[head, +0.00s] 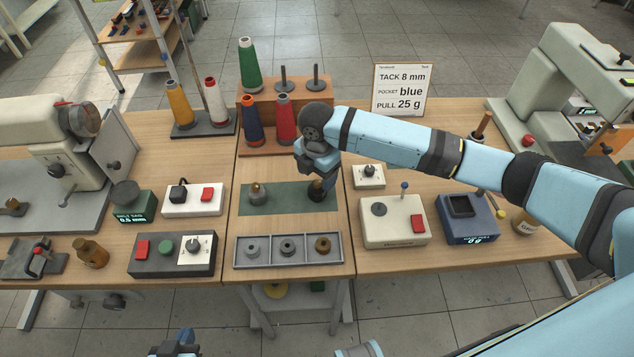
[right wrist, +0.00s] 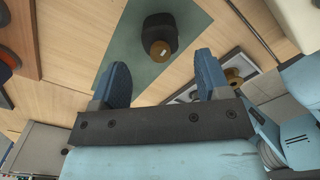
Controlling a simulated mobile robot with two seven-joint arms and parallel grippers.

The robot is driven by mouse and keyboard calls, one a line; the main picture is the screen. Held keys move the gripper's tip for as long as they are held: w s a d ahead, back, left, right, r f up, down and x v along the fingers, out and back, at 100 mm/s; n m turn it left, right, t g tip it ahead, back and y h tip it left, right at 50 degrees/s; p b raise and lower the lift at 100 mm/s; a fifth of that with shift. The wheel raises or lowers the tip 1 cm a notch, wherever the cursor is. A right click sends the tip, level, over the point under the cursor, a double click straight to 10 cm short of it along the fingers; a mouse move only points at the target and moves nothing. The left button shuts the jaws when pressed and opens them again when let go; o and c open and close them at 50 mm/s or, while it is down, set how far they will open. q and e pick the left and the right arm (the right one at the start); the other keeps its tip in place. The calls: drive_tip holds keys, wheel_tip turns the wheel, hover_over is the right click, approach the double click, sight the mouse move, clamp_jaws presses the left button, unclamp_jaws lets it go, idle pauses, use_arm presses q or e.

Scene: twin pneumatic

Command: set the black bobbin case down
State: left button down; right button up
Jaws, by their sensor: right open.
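The black bobbin case (head: 317,190) is on the right part of the dark green mat (head: 285,204), partly hidden under my right gripper (head: 312,177) in the head view. The right wrist view shows it as a dark round case (right wrist: 158,30) with a brass part at its near end, resting on the mat (right wrist: 125,55). My right gripper (right wrist: 163,78) is open, its blue fingers apart with nothing between them, and the case lies beyond the fingertips.
A grey three-part tray (head: 288,262) with bobbins lies in front of the mat. A wooden thread stand (head: 262,146) with cones is behind. Control boxes (head: 393,221) stand right of the mat, others (head: 193,200) left. Sewing machines flank the table.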

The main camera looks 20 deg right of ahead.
wheel_tip(320, 180, up, 7)
idle(0.3)
drive_tip(key=shift+s, duration=0.1)
idle(0.4)
